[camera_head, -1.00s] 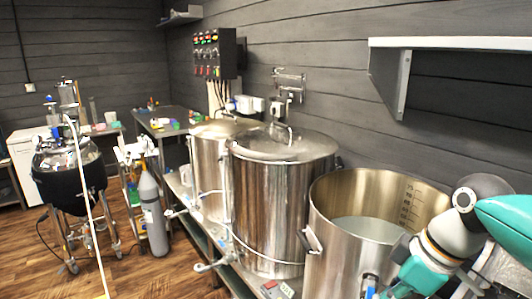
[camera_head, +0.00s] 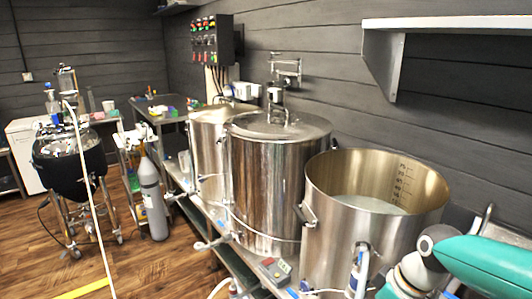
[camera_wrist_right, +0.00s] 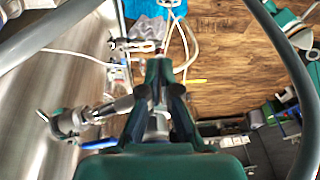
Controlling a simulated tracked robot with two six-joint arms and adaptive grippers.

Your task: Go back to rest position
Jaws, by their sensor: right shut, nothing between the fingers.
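My right arm (camera_head: 440,262), teal and grey, comes in at the lower right of the head view, in front of the open steel kettle. Its gripper is hidden there. In the right wrist view my right gripper (camera_wrist_right: 159,96) shows in the middle, its dark fingers shut and empty. It points down past a shiny steel wall towards the wooden floor. My left gripper is in neither view.
The open kettle (camera_head: 330,235) stands close by my right arm. A lidded kettle (camera_head: 265,185) with valves and pipes is beside it. A grey shelf (camera_head: 440,24) juts from the wall. A gas cylinder (camera_head: 152,200) stands left. Wooden floor (camera_head: 150,275) is open at lower left.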

